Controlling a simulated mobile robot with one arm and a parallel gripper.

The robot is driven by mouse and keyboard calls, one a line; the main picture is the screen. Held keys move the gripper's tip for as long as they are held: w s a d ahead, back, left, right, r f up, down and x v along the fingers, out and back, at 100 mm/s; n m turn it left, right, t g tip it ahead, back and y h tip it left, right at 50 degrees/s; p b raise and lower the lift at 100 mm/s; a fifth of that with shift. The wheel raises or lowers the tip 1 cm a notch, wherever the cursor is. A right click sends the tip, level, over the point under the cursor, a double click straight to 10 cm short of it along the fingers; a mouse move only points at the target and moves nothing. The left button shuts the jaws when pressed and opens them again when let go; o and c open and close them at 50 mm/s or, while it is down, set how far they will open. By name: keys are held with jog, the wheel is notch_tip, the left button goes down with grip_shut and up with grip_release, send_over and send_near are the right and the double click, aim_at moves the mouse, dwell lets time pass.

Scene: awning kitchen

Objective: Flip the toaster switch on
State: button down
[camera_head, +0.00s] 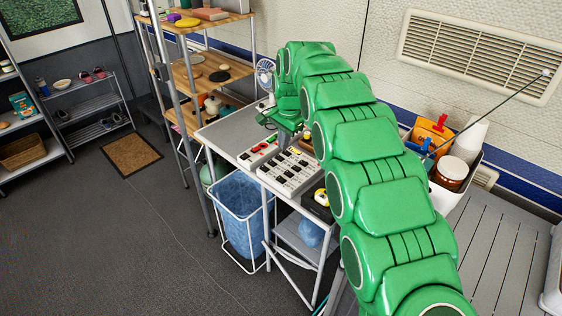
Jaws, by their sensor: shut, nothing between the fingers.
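I cannot make out a toaster for certain. A light grey panel with rows of dark switches or slots (283,181) lies on the small grey table (226,131). Beside it, at its upper left, is a smaller panel with red, green and yellow parts (258,152). My green arm reaches across the picture, and my gripper (283,140) points down at the far edge of these panels. It looks shut and empty. Its fingertips are small and partly hidden, so I cannot tell whether they touch a panel. My arm hides the table's right part.
A wooden-shelved rack (203,75) stands behind the table, with a small fan (265,74) nearby. A blue-lined basket (240,212) is below the table's front. A white bin (446,196) with containers stands to the right of my arm.

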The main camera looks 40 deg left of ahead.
aim_at(279, 177)
jog(key=f, duration=0.4)
jog(key=a+f, duration=0.1)
jog(key=f, duration=0.8)
jog(key=shift+a+f, duration=0.15)
jog(key=shift+a, duration=0.15)
jog(key=shift+f, duration=0.25)
